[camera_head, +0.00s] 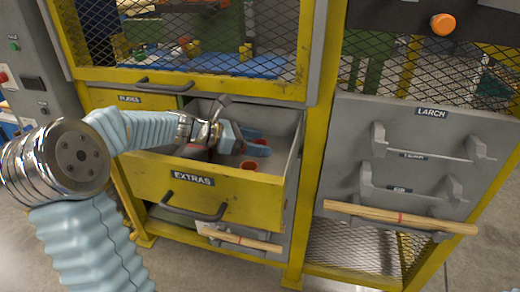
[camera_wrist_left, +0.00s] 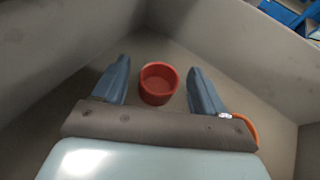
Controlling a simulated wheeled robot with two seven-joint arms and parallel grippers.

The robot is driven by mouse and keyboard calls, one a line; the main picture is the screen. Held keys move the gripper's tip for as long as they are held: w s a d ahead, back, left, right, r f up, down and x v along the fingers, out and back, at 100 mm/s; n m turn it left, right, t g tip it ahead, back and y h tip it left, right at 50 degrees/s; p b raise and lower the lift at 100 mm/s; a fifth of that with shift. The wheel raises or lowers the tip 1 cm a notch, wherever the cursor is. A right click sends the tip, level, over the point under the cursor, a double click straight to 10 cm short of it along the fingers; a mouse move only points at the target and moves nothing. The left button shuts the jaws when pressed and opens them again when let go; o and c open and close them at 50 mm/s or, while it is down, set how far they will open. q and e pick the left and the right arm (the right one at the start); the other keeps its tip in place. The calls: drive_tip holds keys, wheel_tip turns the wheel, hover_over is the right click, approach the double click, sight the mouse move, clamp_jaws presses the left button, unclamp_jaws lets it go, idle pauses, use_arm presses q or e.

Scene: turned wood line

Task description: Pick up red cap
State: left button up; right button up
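A red cap (camera_wrist_left: 158,83), round and cup-like with its hollow facing up, sits on the floor of the open EXTRAS drawer. In the head view it shows as a small red patch (camera_head: 259,141), partly hidden by a finger. My left gripper (camera_head: 242,144) reaches down into the drawer from the left. Its two blue-grey fingers (camera_wrist_left: 157,88) are open on either side of the cap, with visible gaps and no contact. A second, orange-red round piece (camera_head: 250,165) lies nearer the drawer front. The right finger and gripper body partly hide it in the wrist view (camera_wrist_left: 248,127). My right gripper is not in view.
The drawer's yellow front (camera_head: 160,185) and grey side walls enclose the gripper. A yellow frame with wire mesh (camera_head: 190,40) stands above. To the right, a grey LARCH panel (camera_head: 425,135) has brackets and a wooden rod (camera_head: 400,217) below.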

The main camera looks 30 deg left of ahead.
use_arm(q)
drive_tip(key=c, duration=0.9)
